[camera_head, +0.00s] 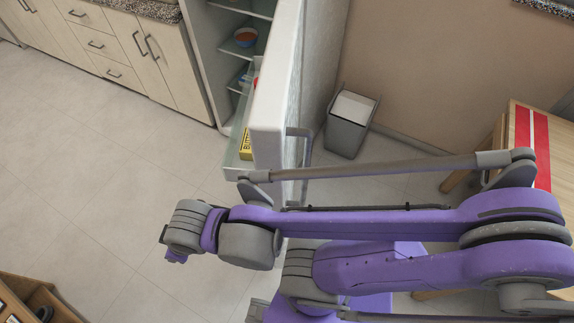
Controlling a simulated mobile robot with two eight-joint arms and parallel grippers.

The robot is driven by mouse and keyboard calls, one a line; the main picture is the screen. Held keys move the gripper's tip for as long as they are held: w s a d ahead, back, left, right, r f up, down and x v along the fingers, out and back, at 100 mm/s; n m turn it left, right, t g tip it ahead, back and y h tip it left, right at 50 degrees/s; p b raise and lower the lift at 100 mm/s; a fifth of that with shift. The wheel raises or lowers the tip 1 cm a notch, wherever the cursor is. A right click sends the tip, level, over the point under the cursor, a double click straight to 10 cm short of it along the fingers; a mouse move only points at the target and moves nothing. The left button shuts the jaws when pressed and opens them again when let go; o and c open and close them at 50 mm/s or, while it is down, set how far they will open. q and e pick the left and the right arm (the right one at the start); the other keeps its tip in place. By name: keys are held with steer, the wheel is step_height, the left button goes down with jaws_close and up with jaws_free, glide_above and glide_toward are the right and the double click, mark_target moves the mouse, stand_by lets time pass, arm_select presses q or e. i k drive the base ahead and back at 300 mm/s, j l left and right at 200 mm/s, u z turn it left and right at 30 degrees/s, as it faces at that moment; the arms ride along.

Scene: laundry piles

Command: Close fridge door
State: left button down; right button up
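The fridge (209,55) stands at the top centre with its door open. The white door (273,105) swings out toward me and shows nearly edge-on. A grey handle (303,148) is on its right, outer side. Door shelves holding a yellow box (246,146) show on its left, inner side. My purple and grey arm comes in from the right and crosses in front of the door's lower end. Whether the arm touches the door I cannot tell. No gripper fingers show for either arm.
A bowl (245,37) sits on a fridge shelf. Wooden cabinets (112,50) line the wall left of the fridge. A grey bin (350,121) stands right of the door. A wooden table (515,135) is at the right, and a wooden crate (38,297) at lower left. The left floor is clear.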

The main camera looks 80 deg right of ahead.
mark_target(271, 116)
steer(key=k+l+u, duration=0.1)
steer(key=k+u, duration=0.7)
steer(key=z, duration=2.9)
